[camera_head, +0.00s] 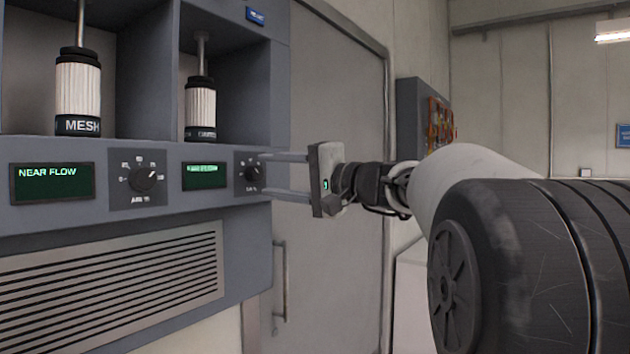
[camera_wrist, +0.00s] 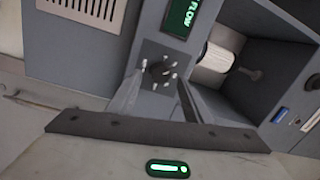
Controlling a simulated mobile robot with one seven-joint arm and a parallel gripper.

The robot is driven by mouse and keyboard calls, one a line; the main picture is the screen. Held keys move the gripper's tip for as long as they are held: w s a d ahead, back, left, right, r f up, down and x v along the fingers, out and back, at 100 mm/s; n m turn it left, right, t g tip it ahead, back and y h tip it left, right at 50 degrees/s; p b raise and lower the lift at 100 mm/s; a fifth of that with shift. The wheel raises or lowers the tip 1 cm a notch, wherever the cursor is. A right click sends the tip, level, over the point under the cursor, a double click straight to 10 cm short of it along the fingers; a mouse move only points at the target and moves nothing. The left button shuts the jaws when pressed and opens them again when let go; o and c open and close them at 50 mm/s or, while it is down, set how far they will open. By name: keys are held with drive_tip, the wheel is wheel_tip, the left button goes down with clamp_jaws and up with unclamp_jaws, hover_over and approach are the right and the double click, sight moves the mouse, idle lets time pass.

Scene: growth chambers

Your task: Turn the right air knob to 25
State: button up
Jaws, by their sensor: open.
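The right air knob (camera_head: 252,174) is a dark round dial on a square plate at the right end of the grey panel. In the wrist view the knob (camera_wrist: 158,70) shows between the finger ends, with pale marks around it. My gripper (camera_head: 266,175) is open, its two fingers pointing at the panel, one above and one below the knob's height. The wrist view shows the fingers (camera_wrist: 161,80) apart on either side of the knob. I cannot tell whether they touch it. The dial's numbers and pointer are too small to read.
A left knob (camera_head: 144,179) sits beside a green display (camera_head: 52,183) reading "NEAR FLOW". A second display (camera_head: 204,175) is left of the right knob. White ribbed cylinders (camera_head: 78,88) stand in recesses above. A vent grille (camera_head: 120,280) lies below. A door handle (camera_head: 280,282) is at right.

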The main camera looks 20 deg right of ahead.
drive_tip(key=v, duration=1.5)
drive_tip(key=shift+s, duration=0.3)
